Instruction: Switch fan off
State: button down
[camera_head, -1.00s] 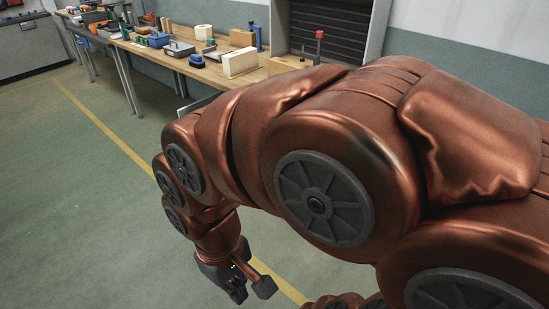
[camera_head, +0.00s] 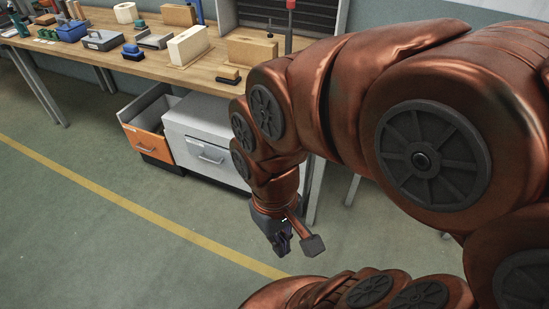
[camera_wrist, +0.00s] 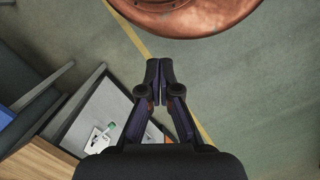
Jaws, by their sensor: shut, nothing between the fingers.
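I cannot make out a fan or a fan switch in either view. My gripper (camera_head: 283,245) hangs below my arm over the green floor, in front of the workbench. In the wrist view my gripper (camera_wrist: 160,66) has its dark fingers together, with nothing between them. My arm covers much of the right side of the head view and hides what is behind it.
A wooden workbench (camera_head: 150,71) carries several tools and blocks, including a pale block (camera_head: 188,46). Beneath it stand an orange-fronted drawer (camera_head: 148,142) and a grey cabinet (camera_head: 205,150). A yellow line (camera_head: 120,198) crosses open floor at left.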

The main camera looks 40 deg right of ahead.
jog(key=w+a+f+m+t+y+b, duration=0.1)
jog(key=w+f+m+t+y+b, duration=0.2)
jog(key=w+f+b, duration=0.55)
jog(key=w+a+f+m+t+y+b, duration=0.1)
jog(key=w+f+m+y+b, duration=0.3)
jog(key=w+b, duration=0.7)
jog(key=w+d+f+m+t+b, duration=0.25)
jog(key=w+d+f+m, duration=0.2)
jog(key=w, duration=0.25)
jog(key=w+d+f+m+t+b, duration=0.2)
jog(key=w+d+f+m+b, duration=0.15)
jog(key=w+d, duration=0.2)
jog(key=w+d+f+m+t+h+b, duration=0.2)
jog(key=d+f+m+b, duration=0.3)
jog(key=d, duration=0.8)
jog(key=w+d+f+m+t+h+b, duration=0.2)
jog(key=d+f+m+b, duration=0.4)
jog(key=d+f, duration=0.6)
jog(key=shift+w+d+m+t, duration=0.35)
jog(key=shift+w+m, duration=0.25)
jog(key=shift+w, duration=0.05)
jog(key=shift+f, duration=0.1)
